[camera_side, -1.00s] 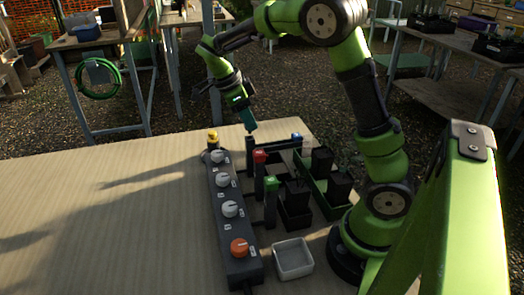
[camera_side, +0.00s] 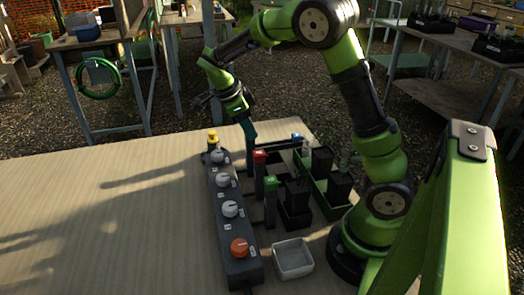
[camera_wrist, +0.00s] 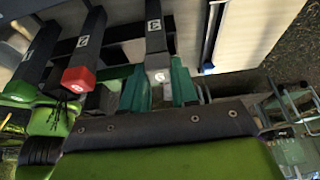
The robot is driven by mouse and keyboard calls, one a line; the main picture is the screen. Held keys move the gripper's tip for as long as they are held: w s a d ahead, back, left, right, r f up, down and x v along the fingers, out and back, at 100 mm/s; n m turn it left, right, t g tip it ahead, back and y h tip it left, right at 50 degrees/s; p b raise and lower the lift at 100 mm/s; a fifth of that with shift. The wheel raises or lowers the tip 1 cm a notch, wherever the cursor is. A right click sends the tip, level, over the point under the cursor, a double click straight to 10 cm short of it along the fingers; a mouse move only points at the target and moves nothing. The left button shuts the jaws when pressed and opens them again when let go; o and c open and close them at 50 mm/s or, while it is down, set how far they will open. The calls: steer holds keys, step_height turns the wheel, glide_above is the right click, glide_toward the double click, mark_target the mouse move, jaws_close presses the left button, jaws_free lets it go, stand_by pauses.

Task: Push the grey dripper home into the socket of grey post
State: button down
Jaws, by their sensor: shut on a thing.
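My gripper (camera_side: 250,138) points down over the far end of the row of posts. In the wrist view its teal fingers (camera_wrist: 164,88) are shut on the grey dripper (camera_wrist: 159,76), whose face lies between them. The dark grey post (camera_wrist: 155,28), marked with a white numeral, lines up with the dripper there. In the side view the fingers hide the dripper and most of that post. How deep the dripper sits in the socket cannot be told.
A red-capped post (camera_side: 260,157) and a green-capped post (camera_side: 271,184) stand nearer. A dark box with knobs (camera_side: 230,225) runs along the left. A green crate (camera_side: 335,210) with black pots is right, and a pale square tray (camera_side: 293,259) is in front. The table's left is clear.

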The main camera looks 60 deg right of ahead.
steer(key=shift+f, duration=0.15)
steer(key=c, duration=0.8)
jaws_free()
steer(key=v, duration=1.7)
steer(key=shift+d, duration=0.1)
